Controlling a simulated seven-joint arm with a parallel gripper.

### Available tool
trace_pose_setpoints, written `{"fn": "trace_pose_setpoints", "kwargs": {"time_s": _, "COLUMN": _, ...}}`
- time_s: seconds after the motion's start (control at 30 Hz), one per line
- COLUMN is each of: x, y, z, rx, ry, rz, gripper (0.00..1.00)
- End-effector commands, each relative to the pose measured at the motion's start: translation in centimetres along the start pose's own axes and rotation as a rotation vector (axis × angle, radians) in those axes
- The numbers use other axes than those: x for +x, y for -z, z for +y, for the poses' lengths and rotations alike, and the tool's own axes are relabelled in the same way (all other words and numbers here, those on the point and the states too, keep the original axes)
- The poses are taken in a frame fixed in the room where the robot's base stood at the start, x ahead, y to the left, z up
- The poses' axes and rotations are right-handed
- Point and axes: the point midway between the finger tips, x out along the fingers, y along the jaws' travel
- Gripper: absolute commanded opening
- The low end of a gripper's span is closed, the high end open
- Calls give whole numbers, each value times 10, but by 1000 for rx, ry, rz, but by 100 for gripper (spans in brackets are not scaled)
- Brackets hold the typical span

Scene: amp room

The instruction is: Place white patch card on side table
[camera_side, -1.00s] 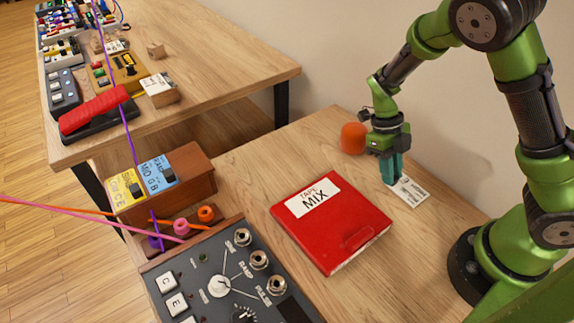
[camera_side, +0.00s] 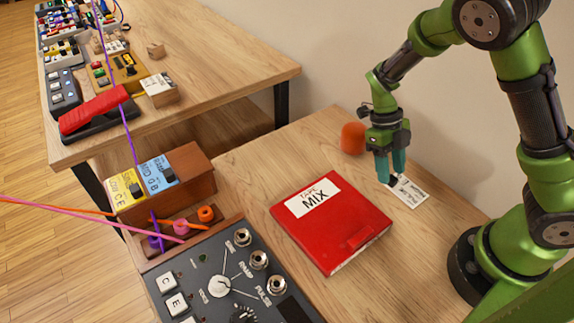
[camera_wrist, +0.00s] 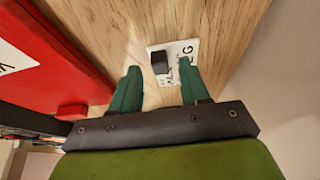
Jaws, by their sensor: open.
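The white patch card (camera_side: 411,193) lies flat on the wooden table close to my arm, with small dark print on it. In the wrist view the card (camera_wrist: 186,48) shows just beyond my fingertips, with a small black block (camera_wrist: 159,62) on it at its near left edge. My gripper (camera_side: 391,181) points down at the card's far left end, its teal fingers apart. In the wrist view my gripper (camera_wrist: 160,84) is open, with nothing held between the fingers. The side view does not show clearly whether a fingertip touches the card.
A red "TAPE MIX" case (camera_side: 335,235) lies left of the card. An orange round object (camera_side: 353,138) stands behind my gripper. A grey control panel (camera_side: 225,270) and a wooden box with pedals (camera_side: 192,190) are further left. A second wooden table (camera_side: 215,80) holds several pedals.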

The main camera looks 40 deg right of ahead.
Motion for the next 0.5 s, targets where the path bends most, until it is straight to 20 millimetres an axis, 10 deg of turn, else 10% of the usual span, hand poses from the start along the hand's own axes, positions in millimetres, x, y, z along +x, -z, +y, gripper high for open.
{"fn": "trace_pose_setpoints", "kwargs": {"time_s": 0.5, "x": -99, "y": 0, "z": 0, "rx": -1, "ry": 1, "rz": -3, "gripper": 46}}
